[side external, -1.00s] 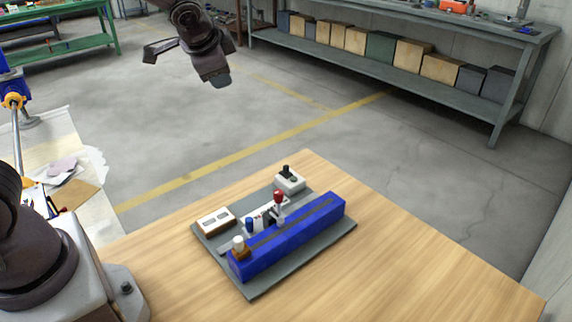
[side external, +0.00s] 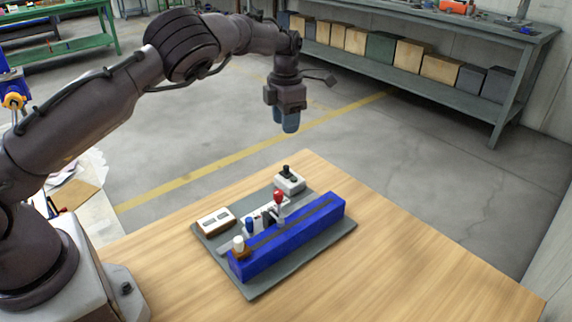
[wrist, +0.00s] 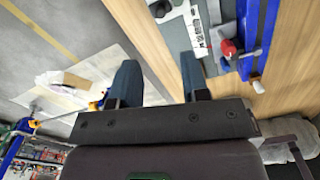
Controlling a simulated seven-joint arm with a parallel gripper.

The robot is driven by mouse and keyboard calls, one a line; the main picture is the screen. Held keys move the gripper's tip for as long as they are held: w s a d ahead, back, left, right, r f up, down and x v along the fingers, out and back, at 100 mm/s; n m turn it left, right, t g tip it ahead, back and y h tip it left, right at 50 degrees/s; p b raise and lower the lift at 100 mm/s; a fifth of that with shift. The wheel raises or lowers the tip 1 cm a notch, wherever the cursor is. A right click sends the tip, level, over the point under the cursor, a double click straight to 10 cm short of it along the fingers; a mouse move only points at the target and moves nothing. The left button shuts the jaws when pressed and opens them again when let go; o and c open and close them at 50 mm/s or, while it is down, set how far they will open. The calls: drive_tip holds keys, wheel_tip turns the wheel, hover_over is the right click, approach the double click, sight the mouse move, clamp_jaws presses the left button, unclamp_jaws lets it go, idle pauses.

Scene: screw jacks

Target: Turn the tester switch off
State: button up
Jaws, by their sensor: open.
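A grey baseplate (side external: 250,289) lies on the wooden table. At its back corner stands a small white box with a dark toggle (side external: 289,181), and at its left corner a white block with two small windows on a brown base (side external: 215,220). The frames do not label which part is the tester switch. A blue bar (side external: 295,233) and a red-knobbed lever (side external: 278,197) are also on the plate. My gripper (side external: 287,124) hangs above and behind the plate, pointing down, empty. In the wrist view its two dark blue fingers (wrist: 160,75) are apart.
A blue knob (side external: 249,224) and a white knob on a brown base (side external: 238,243) rise from the plate. Bare wooden table (side external: 420,255) lies right and front. A shelf bench (side external: 400,35) stands far back, away from the arm.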

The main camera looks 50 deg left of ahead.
sight(286, 166)
wheel_tip(286, 166, down, 13)
drive_tip(key=shift+r, duration=0.1)
idle(0.3)
drive_tip(key=shift+c, duration=0.4)
clamp_jaws()
